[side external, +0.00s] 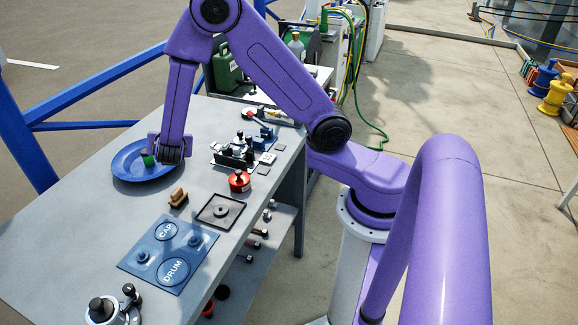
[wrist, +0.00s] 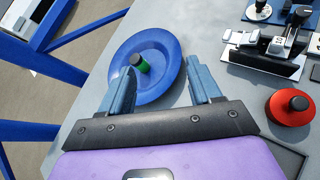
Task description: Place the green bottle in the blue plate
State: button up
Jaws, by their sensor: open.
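My gripper (wrist: 160,68) is open over the near part of the plate, and the bottle is just beyond the left fingertip. I cannot tell whether that finger touches it. In the side external view, the green bottle (side external: 148,160) shows beside my gripper (side external: 160,158), partly hidden by it. The blue plate (side external: 128,170) lies on the grey table near its far left edge.
A red round container (side external: 239,181) and a small black-and-silver device (side external: 235,155) stand right of the plate. A brown block (side external: 178,198) and a blue board (side external: 168,255) marked CAP and DRUM are nearer. The table's left front is clear.

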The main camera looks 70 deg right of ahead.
jog(key=s+a+r+m+g+y, duration=0.1)
jog(key=s+r+m+g+y, duration=0.1)
jog(key=s, duration=0.9)
jog(key=s+a+r+m+g+y, duration=0.2)
jog(key=s+m+g+y, duration=0.2)
jog(key=s, duration=0.7)
jog(key=s+a+r+m+g+y, duration=0.1)
jog(key=s+a+m+g+y, duration=0.1)
jog(key=s, duration=1)
jog(key=m+y, duration=0.1)
jog(key=m, duration=0.1)
jog(key=shift+r+m+g, duration=0.4)
jog(key=shift+a, duration=0.1)
